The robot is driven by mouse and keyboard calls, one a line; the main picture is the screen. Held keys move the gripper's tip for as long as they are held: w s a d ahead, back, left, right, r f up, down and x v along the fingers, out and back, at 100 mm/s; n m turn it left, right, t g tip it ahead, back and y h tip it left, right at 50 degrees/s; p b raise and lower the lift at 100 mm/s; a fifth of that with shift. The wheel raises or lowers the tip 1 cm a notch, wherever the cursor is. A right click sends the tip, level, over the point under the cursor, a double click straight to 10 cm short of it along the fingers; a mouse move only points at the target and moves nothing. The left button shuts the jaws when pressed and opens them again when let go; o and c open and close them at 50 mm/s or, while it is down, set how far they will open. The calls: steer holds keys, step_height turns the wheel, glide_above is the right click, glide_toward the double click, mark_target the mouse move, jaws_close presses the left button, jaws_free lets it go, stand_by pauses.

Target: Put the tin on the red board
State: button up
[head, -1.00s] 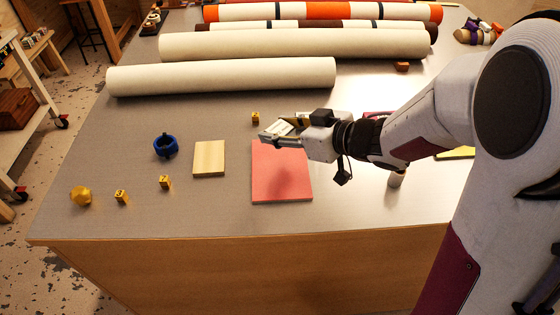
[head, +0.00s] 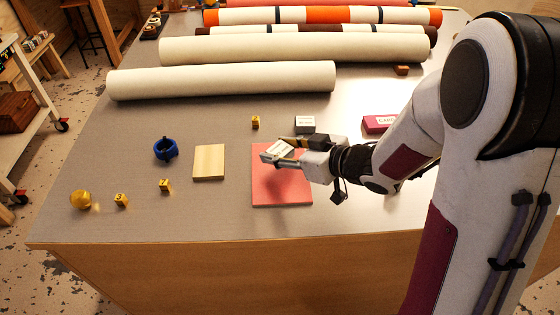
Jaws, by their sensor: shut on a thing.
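The red board (head: 282,191) lies flat on the grey table. My gripper (head: 278,153) is over the board's far part, with its fingers pointing left. It is shut on a small tin with a white labelled top (head: 281,149). The fingers hide the tin's sides and base, so I cannot tell whether it touches the board.
A dark box with a white label (head: 305,124) stands just behind the gripper, and a maroon box (head: 379,123) is to its right. A wooden board (head: 209,162), a blue ring-shaped object (head: 166,149) and small yellow blocks lie left. Long rolls (head: 220,80) lie behind.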

mark_target(282, 171)
steer(key=shift+f, duration=2.05)
steer(key=shift+f, duration=0.1)
steer(key=o, duration=1.2)
steer(key=shift+c, duration=0.2)
steer(key=shift+s+d+r, duration=0.25)
steer(key=shift+d+r, duration=0.05)
steer(key=shift+r, duration=0.05)
steer(key=shift+v, duration=5.55)
